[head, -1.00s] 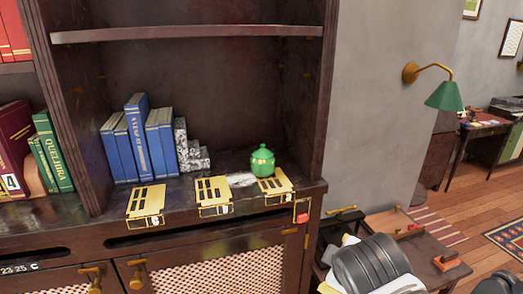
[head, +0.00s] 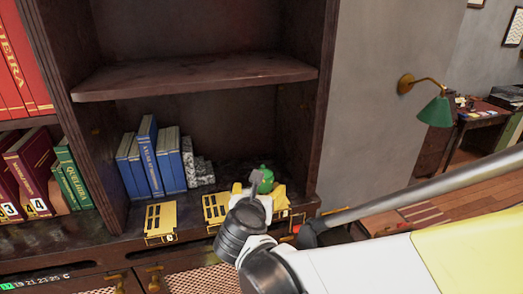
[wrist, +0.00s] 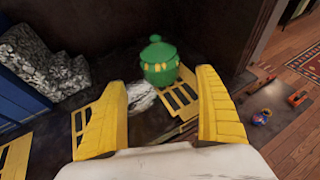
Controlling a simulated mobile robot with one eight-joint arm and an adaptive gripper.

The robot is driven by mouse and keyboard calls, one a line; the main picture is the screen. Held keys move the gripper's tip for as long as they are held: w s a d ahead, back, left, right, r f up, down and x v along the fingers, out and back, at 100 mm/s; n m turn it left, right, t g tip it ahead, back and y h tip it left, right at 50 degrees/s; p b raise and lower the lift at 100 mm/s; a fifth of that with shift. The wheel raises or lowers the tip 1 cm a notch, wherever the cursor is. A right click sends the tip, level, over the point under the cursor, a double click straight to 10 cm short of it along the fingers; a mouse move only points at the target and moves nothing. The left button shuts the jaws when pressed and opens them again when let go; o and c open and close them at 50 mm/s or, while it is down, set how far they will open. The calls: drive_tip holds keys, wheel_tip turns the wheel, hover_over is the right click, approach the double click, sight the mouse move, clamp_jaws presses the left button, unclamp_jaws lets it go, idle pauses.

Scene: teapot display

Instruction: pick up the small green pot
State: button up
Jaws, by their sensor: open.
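The small green pot (head: 266,178) stands upright on the dark shelf, near its right side, with a rounded lid and knob. In the wrist view the pot (wrist: 159,62) is ahead of my gripper (wrist: 165,98), between the lines of its two yellow fingers but beyond their tips. The fingers are spread wide with nothing between them. In the head view my gripper (head: 262,195) and wrist cover the lower part of the pot. Whether a finger touches it cannot be told from there, but the wrist view shows them apart.
Yellow slotted plates (head: 160,222) lie along the shelf's front edge. A grey speckled stepped block (head: 199,170) and blue books (head: 150,160) stand to the left. The cabinet's right side wall is close to the pot. An upper shelf board (head: 195,77) hangs above.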

drive_tip(key=shift+x, duration=0.85)
drive_tip(key=w, duration=0.4)
drive_tip(key=shift+w+d+f+b, duration=0.25)
drive_tip(key=shift+d+f+b, duration=0.05)
drive_tip(key=shift+d+f, duration=0.1)
drive_tip(key=shift+s+r, duration=0.1)
drive_tip(key=c, duration=1.4)
